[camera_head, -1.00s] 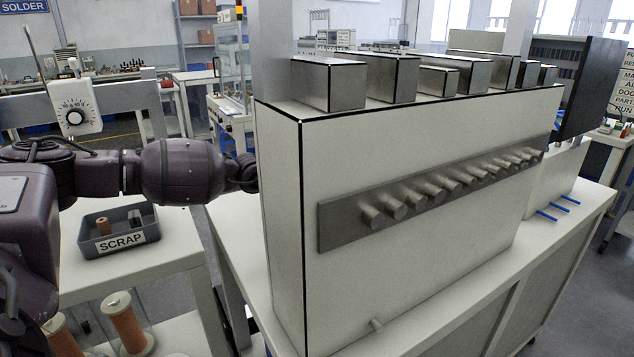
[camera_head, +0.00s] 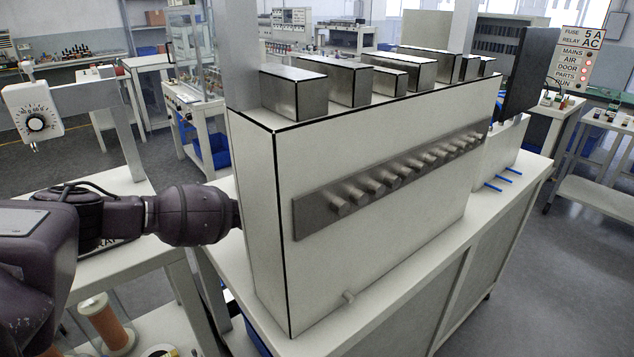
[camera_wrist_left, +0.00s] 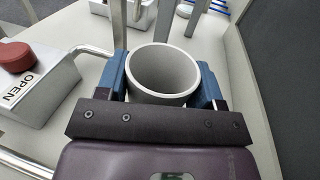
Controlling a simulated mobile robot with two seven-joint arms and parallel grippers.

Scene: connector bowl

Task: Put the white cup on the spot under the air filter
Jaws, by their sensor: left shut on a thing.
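The white cup (camera_wrist_left: 163,72) is upright in the left wrist view, with its round open mouth towards the camera, and looks empty. My left gripper (camera_wrist_left: 161,82) is shut on it, with one blue finger on each side of its wall. In the head view my left arm reaches in from the left, and its hand and the cup are hidden behind the large white cabinet (camera_head: 385,185). I cannot pick out the air filter or the spot under it in either view. My right gripper is not in view.
In the left wrist view, a white box (camera_wrist_left: 40,85) marked OPEN with a red knob stands left of the cup. Grey posts (camera_wrist_left: 165,20) rise just beyond it, and a dark panel (camera_wrist_left: 285,70) stands at the right. A pale surface lies between them.

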